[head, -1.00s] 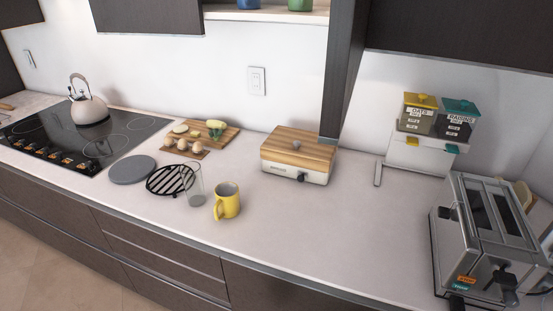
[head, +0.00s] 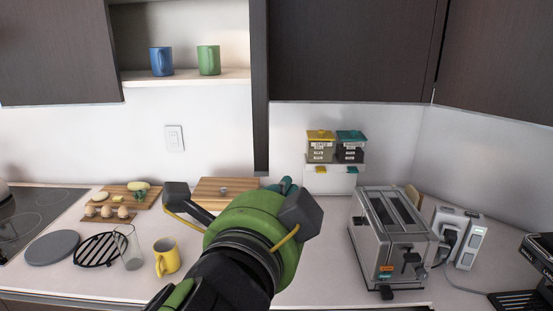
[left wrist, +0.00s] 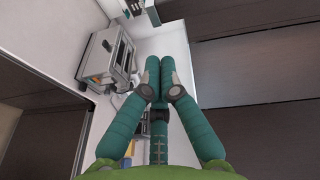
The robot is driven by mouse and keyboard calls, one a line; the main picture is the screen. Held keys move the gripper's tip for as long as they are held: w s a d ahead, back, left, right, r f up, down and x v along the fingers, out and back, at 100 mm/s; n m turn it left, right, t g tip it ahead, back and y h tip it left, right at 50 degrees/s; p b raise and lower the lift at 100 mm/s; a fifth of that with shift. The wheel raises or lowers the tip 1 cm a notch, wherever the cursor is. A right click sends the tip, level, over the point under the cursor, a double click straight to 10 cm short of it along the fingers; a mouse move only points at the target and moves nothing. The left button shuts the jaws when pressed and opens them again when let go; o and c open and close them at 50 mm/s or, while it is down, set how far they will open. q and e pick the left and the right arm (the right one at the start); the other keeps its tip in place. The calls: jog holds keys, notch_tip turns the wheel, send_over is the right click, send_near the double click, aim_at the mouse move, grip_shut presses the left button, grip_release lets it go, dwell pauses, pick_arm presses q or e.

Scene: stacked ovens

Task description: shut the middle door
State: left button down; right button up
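The middle upper cabinet door (head: 260,85) stands open, swung out toward me. It shows nearly edge-on in the head view, as a dark narrow panel at the right of the open shelf compartment (head: 190,32). My left gripper (head: 287,185) is below and slightly right of the door's lower end, apart from it in the picture. Its green wrist hides most of its fingers in the head view. In the left wrist view the teal fingers of my left gripper (left wrist: 160,65) come together at the tips with nothing between them. My right gripper is not in view.
A blue mug (head: 161,61) and a green mug (head: 209,60) stand in the open compartment. Closed dark cabinets (head: 350,50) lie on both sides.

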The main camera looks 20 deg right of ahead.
pick_arm(q)
jog(key=s+a+r+m+h, duration=0.1)
jog(key=s+r+m, duration=0.15)
jog(key=s, duration=0.35)
jog(key=w+d+p, duration=0.1)
jog(key=w+p, duration=0.5)
jog(key=w, duration=0.3)
jog(key=shift+t+p, duration=0.3)
jog(key=shift+p, duration=0.1)
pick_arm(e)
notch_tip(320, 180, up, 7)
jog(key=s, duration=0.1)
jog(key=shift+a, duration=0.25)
pick_arm(q)
jog(key=shift+d+r, duration=0.1)
jog(key=shift+d, duration=0.1)
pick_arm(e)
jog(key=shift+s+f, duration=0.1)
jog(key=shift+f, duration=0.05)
